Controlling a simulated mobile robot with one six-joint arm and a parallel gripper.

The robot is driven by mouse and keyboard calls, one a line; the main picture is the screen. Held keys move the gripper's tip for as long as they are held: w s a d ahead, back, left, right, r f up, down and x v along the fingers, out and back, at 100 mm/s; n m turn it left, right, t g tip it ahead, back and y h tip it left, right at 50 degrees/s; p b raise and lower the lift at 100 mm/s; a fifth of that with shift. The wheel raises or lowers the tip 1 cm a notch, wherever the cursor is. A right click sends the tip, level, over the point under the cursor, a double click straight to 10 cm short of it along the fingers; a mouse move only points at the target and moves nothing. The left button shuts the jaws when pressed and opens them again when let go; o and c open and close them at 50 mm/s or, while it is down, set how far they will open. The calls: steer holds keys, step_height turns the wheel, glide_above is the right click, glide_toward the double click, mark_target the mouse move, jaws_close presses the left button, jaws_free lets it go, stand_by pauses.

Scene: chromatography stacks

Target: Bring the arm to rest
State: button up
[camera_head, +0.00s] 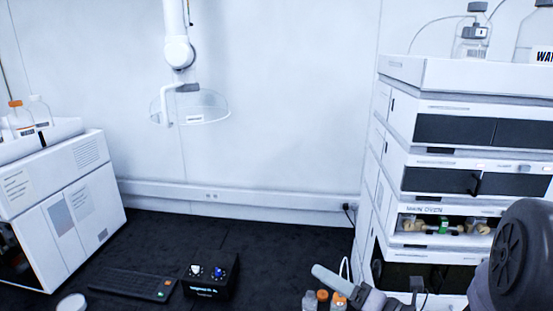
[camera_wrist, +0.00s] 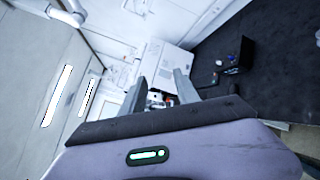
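My gripper shows in the wrist view (camera_wrist: 160,84) with its two grey fingers apart. The gap between them is empty; only distant white equipment shows through it. In the head view my arm comes in from the lower right, with a large dark round joint at the edge. A pale grey end part of the arm reaches left above the dark bench, close to several small orange-capped bottles (camera_head: 322,299). Whether it touches them I cannot tell. The arm's lower parts are cut off by the picture edge.
A tall chromatography stack (camera_head: 428,131) stands at the right, beside the arm. A black box (camera_head: 209,279) and a keyboard (camera_head: 133,284) lie on the dark bench (camera_head: 270,245). A white instrument (camera_head: 75,215) stands left. An extraction hood (camera_head: 190,107) hangs at the back. The bench middle is clear.

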steer(key=s+a+f+n+g+b, duration=0.95)
steer(key=s+a+n, duration=0.25)
steer(key=n, duration=0.3)
steer(key=s+d+f+n+h+b, duration=0.3)
steer(key=s+f+n+h+b, duration=0.3)
steer(key=s+f+n+b, duration=0.45)
steer(key=d+n+h, duration=0.1)
steer(key=n, duration=0.2)
steer(key=d+f+n+t+h+b, duration=0.1)
steer(key=d+n, duration=0.1)
steer(key=n, duration=0.1)
steer(key=w+d+f+n+t+h+b, duration=0.1)
steer(key=d+n, duration=0.1)
steer(key=n, duration=0.1)
steer(key=shift+h, duration=0.4)
steer(key=shift+d+f, duration=0.1)
steer(key=shift+d, duration=0.05)
